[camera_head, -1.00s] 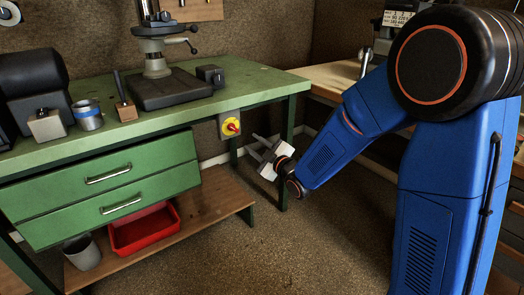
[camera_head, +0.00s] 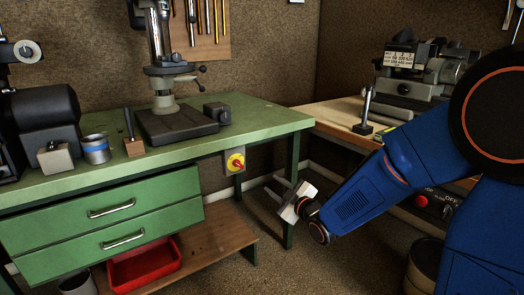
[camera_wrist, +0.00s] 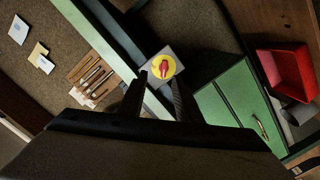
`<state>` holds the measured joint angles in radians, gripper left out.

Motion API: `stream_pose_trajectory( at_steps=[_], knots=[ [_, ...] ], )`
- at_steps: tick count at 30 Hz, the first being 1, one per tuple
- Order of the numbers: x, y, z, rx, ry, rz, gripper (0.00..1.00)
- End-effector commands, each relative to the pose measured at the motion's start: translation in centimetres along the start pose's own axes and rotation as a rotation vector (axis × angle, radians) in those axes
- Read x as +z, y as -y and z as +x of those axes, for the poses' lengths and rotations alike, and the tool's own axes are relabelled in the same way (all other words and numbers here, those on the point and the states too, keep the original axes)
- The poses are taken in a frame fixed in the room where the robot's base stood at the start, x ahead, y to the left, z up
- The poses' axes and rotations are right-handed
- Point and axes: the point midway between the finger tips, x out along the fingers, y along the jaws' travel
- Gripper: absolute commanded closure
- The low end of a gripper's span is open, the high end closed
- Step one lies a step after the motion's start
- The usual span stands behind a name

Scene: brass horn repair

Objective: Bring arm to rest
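My arm is blue with black joints and comes in from the right in the head view. My gripper (camera_head: 279,191) hangs in front of the green bench's right end, below its top, near the bench leg. Its two fingers point to the left and stand apart with nothing between them. In the wrist view the dark fingers (camera_wrist: 158,95) are also apart, with the yellow and red switch (camera_wrist: 164,68) beyond them on the bench.
The green bench (camera_head: 262,116) carries a drill press (camera_head: 165,95), a grinder and small blocks. Its drawers (camera_head: 110,210) are closed. A red bin (camera_head: 145,265) sits on the low shelf. A wooden bench (camera_head: 335,115) with a machine stands at right. Floor between is clear.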

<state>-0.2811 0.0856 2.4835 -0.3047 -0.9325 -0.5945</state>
Motion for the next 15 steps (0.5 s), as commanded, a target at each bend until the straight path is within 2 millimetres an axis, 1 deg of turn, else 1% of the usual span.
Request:
stream_pose_trajectory(
  at_steps=[1,5,6,8,11,14,15],
  knots=[
    [0.3,-1.1,-0.9,0.004,0.04,0.018,0.69],
    [1.8,-3.1,-3.7,-0.001,0.168,0.086,0.69],
    [2.2,-3.6,-4.6,-0.002,0.207,0.108,0.69],
    [2.8,-4.3,-6.2,-0.002,0.264,0.144,0.69],
    [3.8,-5.3,-9.0,0.0,0.36,0.209,0.69],
    [4.6,-6.0,-12.0,0.004,0.453,0.278,0.69],
    [4.9,-6.2,-13.3,0.005,0.49,0.307,0.69]
  ],
)
